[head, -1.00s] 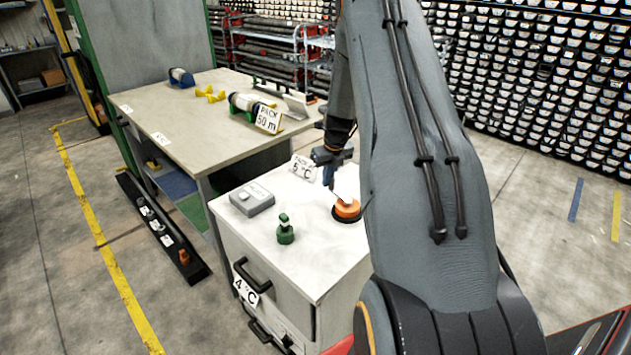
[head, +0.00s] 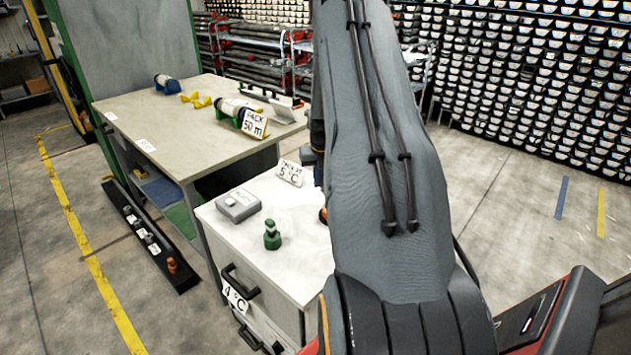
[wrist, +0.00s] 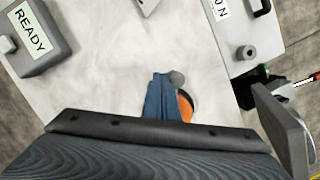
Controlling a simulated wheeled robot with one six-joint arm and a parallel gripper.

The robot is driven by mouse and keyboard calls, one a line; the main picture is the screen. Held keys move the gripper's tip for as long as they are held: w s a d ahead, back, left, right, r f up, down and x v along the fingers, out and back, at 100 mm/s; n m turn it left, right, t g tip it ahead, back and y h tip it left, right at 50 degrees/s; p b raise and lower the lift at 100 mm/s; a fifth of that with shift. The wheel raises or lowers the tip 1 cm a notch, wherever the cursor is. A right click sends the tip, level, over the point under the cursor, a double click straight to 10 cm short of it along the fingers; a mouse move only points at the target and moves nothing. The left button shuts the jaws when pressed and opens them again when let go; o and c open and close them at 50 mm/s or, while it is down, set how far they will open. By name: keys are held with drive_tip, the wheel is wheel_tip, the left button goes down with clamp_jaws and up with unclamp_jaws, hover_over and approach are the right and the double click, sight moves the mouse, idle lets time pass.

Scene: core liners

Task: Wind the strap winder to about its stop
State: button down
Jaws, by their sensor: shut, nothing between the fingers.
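An orange round part (wrist: 185,106), apparently the strap winder, sits on the white cabinet top in the wrist view, with a grey round knob (wrist: 178,77) beside it. In the head view only a sliver of the orange part (head: 323,215) shows past my arm. My gripper (wrist: 161,84) appears as blue fingers, shut and empty, overlapping the orange part's left side in the picture. I cannot tell whether they touch it. In the head view the fingers are hidden behind my arm. How far the winder is turned cannot be read.
The white cabinet (head: 300,255) also bears a grey box (head: 238,206), marked READY in the wrist view, a green stepped piece (head: 272,236) and a 5 °C card (head: 290,172). A workbench (head: 165,120) stands beyond. A black floor rail (head: 150,240) lies left.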

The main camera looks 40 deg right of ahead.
drive_tip(key=shift+a, duration=0.1)
drive_tip(key=a+r+b, duration=0.6)
drive_tip(key=r+b, duration=0.3)
drive_tip(key=b, duration=0.7)
drive_tip(key=shift+w+a+r, duration=0.15)
drive_tip(key=shift+w+r, duration=0.1)
